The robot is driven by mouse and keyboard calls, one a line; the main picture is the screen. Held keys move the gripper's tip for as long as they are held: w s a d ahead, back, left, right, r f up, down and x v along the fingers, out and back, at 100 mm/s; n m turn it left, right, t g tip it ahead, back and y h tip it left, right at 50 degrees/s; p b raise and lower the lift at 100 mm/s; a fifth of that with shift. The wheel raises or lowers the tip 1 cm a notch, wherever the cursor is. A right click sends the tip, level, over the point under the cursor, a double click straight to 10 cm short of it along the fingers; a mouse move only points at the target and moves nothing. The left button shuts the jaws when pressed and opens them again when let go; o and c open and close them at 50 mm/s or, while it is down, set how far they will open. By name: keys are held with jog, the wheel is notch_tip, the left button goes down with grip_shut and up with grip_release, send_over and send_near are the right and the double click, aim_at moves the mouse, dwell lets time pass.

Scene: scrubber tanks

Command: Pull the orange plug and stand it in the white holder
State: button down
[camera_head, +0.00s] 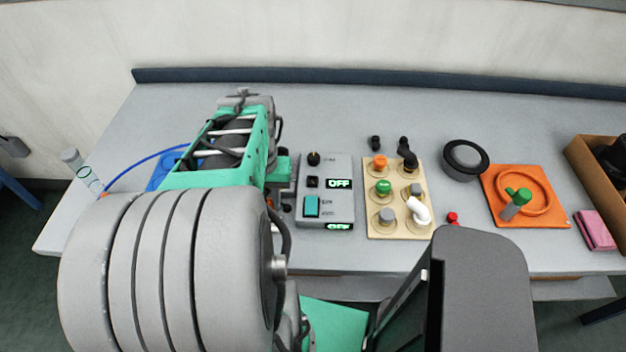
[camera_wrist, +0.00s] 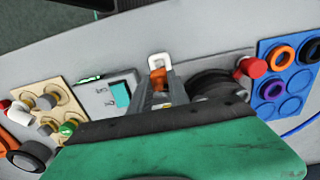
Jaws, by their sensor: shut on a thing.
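In the wrist view my gripper (camera_wrist: 157,92) is shut on a small orange piece, which looks like the orange plug (camera_wrist: 158,77). A white loop-shaped piece (camera_wrist: 160,60) shows just beyond the fingertips. It may be the white holder; I cannot tell whether the plug touches it or sits in it. In the head view my arm hides the gripper and the held piece. A separate orange-topped knob (camera_head: 379,162) stands on the beige board.
The grey control box (camera_head: 326,190) with OFF displays and the beige board (camera_head: 372,231) with several knobs stand right of my arm. In the wrist view, a black round thing (camera_wrist: 212,84), a red knob (camera_wrist: 252,67) and a blue tray (camera_wrist: 262,48) with rings lie right of my gripper.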

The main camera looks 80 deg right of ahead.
aim_at(271, 212)
jog(key=shift+f+b, duration=1.3)
jog(key=shift+f, duration=1.05)
jog(key=shift+f, duration=0.1)
jog(key=shift+f+b, duration=0.65)
jog(key=shift+f, duration=0.3)
jog(key=c, duration=0.7)
grip_release()
notch_tip(271, 212, up, 9)
jog(key=p, duration=0.7)
jog(key=shift+f, duration=0.25)
